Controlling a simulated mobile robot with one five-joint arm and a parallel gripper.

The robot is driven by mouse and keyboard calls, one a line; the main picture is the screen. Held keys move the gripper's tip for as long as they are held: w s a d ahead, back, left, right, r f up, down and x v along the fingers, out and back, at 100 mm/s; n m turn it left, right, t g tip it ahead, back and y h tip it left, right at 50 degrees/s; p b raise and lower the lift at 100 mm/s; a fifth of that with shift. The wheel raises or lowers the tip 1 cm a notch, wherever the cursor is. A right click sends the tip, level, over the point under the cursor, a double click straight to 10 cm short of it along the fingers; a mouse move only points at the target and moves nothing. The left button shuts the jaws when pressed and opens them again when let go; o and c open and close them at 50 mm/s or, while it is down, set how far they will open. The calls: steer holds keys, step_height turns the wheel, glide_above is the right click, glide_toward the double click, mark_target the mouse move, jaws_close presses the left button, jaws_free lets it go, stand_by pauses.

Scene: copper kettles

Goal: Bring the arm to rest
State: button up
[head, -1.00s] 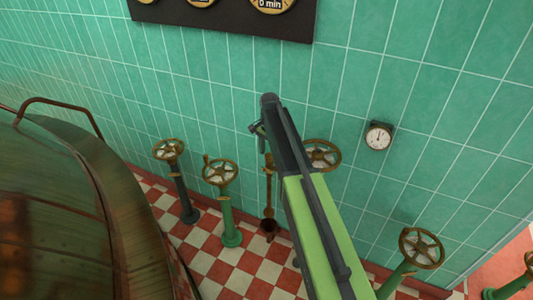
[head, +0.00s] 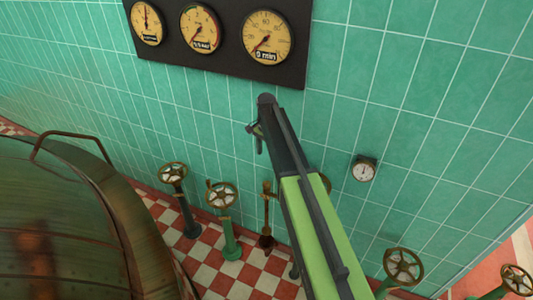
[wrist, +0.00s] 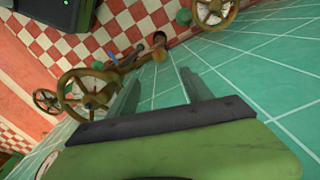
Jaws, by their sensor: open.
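My arm (head: 318,215) reaches up and away from the bottom of the head view, in front of the green tiled wall. My gripper (head: 256,136) shows small and side-on at the arm's far end. In the wrist view my gripper (wrist: 160,92) has its two fingers apart with nothing between them. Beyond the fingers are tiles and the checkered floor. A brass handwheel (wrist: 86,94) appears just left of the left finger in that view; I cannot tell how far apart they are.
A copper kettle (head: 60,225) fills the left. A dark gauge panel (head: 223,58) hangs on the wall above. Valves with a black stand (head: 185,213) and a green stand (head: 229,235) are left of my arm. A small gauge (head: 363,169) and another handwheel (head: 403,266) are to the right.

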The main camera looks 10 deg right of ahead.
stand_by(0.4)
steer(key=s+f+n+b, duration=0.1)
steer(key=s+n, duration=0.9)
steer(key=s, duration=1.6)
steer(key=shift+s+a+f+b, duration=0.25)
steer(key=shift+a+f+b, duration=0.05)
steer(key=shift+b, duration=0.1)
